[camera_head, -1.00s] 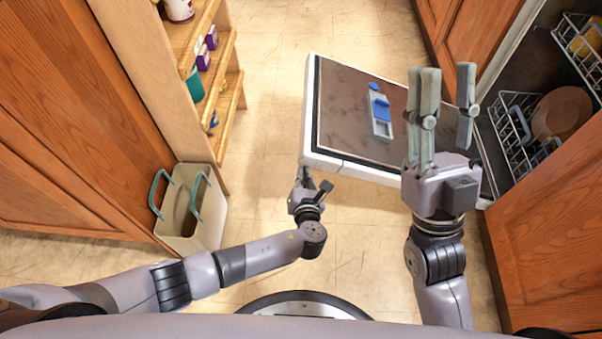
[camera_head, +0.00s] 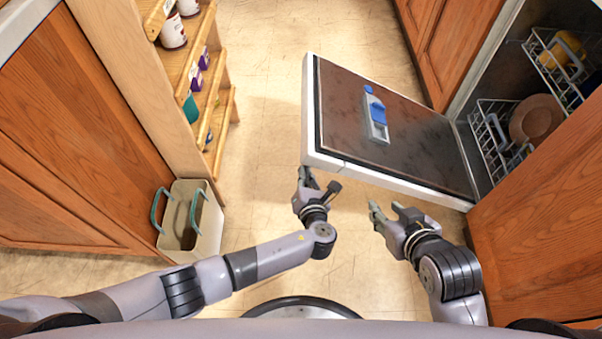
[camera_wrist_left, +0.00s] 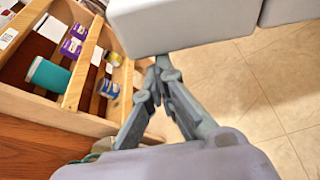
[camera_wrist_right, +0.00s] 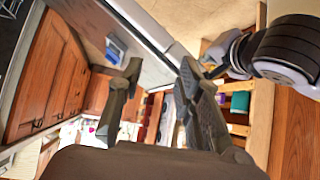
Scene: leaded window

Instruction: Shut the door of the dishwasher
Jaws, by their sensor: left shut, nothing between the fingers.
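The dishwasher door (camera_head: 420,150) is folded down and open, its dark inner face up with a blue and grey dispenser (camera_head: 375,115) on it. Its hinge side meets the dishwasher (camera_head: 500,75) at the right. My left gripper (camera_head: 305,174) is at the door's near left corner, under its outer edge. In the left wrist view its fingertips (camera_wrist_left: 163,62) are together right at the pale door edge (camera_wrist_left: 180,22); whether they touch is unclear. My right gripper (camera_head: 384,210) is open and empty, in front of the door's near side. Its spread fingers show in the right wrist view (camera_wrist_right: 160,75).
Racks (camera_head: 492,140) inside the dishwasher hold a brown plate (camera_head: 536,118) and a yellow item. A wooden shelf (camera_head: 215,95) and a beige bin (camera_head: 207,228) stand at the left. Floor is clear between the shelf and the door.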

